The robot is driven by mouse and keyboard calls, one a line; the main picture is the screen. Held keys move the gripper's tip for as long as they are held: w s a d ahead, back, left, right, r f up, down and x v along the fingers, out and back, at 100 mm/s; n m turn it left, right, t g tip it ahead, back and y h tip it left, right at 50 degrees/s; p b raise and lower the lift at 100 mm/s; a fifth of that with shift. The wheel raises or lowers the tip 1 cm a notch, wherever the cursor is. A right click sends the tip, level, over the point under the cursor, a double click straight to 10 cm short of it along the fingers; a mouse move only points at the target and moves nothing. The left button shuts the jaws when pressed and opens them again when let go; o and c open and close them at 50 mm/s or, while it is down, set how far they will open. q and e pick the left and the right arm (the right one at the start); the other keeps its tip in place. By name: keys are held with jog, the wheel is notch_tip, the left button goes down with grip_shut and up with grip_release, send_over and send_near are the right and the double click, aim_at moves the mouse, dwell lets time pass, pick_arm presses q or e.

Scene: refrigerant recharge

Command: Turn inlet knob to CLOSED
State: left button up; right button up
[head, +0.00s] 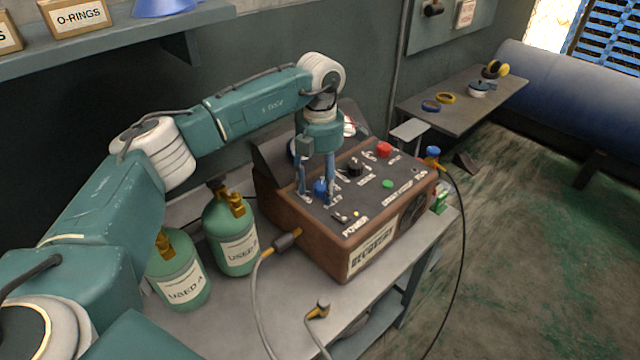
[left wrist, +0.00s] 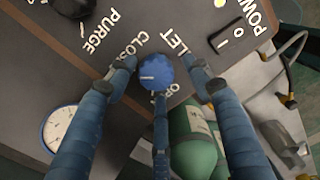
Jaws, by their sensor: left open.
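The blue inlet knob (head: 320,187) sits on the dark top panel of the recovery machine (head: 345,225). In the left wrist view the knob (left wrist: 156,72) lies between the labels CLOSED and OPEN, which are partly covered by my fingers. A short white mark shows on the knob, roughly level in that view. My left gripper (head: 317,190) points down over the knob with its fingers open. In the left wrist view its fingers (left wrist: 163,78) stand around the knob, with gaps at the left and right. Contact with the third, lower finger cannot be told. My right gripper is not in view.
On the panel are a black knob (head: 355,168), a red knob (head: 383,149), a green button (head: 387,184) and a power switch (left wrist: 237,33). A gauge (left wrist: 60,128) lies near the fingers. Green cylinders (head: 232,235) and hoses stand beside the machine on the cart.

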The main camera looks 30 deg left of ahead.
aim_at(320, 186)
pick_arm(q)
jog(key=shift+w+r, duration=0.1)
jog(key=shift+w+r, duration=0.1)
jog(key=shift+r, duration=0.15)
notch_tip(320, 186, up, 11)
jog(key=shift+s+r, duration=0.15)
jog(key=shift+s, duration=0.05)
dwell(0.5)
